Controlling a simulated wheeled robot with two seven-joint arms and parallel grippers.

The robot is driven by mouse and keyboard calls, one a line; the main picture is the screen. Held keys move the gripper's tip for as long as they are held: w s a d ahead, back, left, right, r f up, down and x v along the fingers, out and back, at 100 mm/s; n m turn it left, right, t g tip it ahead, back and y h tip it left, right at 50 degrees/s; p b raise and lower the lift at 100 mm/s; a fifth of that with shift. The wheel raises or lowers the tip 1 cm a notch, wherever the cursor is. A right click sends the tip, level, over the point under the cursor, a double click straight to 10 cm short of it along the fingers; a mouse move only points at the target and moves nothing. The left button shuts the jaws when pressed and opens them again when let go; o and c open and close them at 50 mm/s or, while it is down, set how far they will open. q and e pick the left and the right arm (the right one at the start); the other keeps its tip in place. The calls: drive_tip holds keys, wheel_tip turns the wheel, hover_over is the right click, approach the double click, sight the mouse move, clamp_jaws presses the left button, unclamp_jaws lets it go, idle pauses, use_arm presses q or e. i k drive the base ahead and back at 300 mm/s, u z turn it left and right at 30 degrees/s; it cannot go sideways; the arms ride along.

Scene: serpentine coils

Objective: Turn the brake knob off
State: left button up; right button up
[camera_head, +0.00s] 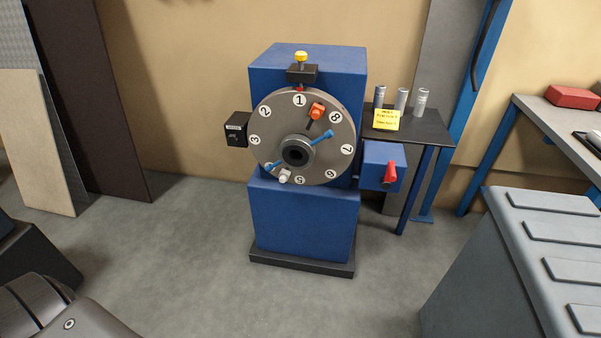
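A blue machine (305,220) stands against the wall and carries a round grey dial plate (275,120) with numbered white discs, the 1 at the top. A blue box (374,155) is on the machine's right side. A red knob (391,171) with a handle is on its front, the handle upright with a slight tilt. A yellow knob (301,57) sits above a black block (302,73) at the top of the plate. No label shows which one is the brake knob. Neither of my grippers is in view.
A small dark table (425,130) behind the blue box holds metal cylinders (401,98) and a yellow note (386,120). A grey ribbed cabinet (500,260) stands at the front right. A workbench (550,120) is at the far right. Floor before the machine is clear.

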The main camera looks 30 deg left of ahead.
sight(233, 139)
drive_tip(key=u, duration=1.3)
drive_tip(key=k, duration=0.65)
drive_tip(key=z, duration=0.55)
drive_tip(key=i, duration=0.6)
drive_tip(key=z, duration=0.55)
drive_tip(key=i, duration=0.7)
drive_tip(key=u, duration=0.25)
